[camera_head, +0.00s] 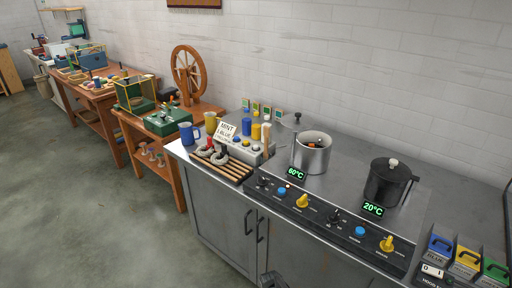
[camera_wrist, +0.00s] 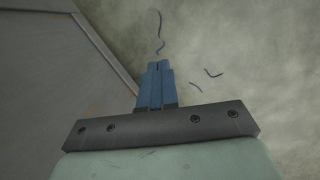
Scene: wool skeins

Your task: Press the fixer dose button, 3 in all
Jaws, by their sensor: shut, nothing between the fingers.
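My gripper (camera_wrist: 157,66) is shut, with its two blue fingers together and nothing between them. In the head view the dark front panel (camera_head: 325,222) of the steel counter carries a left blue button (camera_head: 281,190), a right blue button (camera_head: 360,230) and yellow knobs (camera_head: 303,200). A pale dispenser box (camera_head: 243,150) with small knobs or buttons stands at the counter's left end. I cannot read which button is the fixer dose button.
A steel pot (camera_head: 311,156) with a display reading 60°C and a black lidded pot (camera_head: 386,184) with one reading 20°C stand on the counter. A wooden rack (camera_head: 224,167) lies left; coloured boxes (camera_head: 466,262) stand right.

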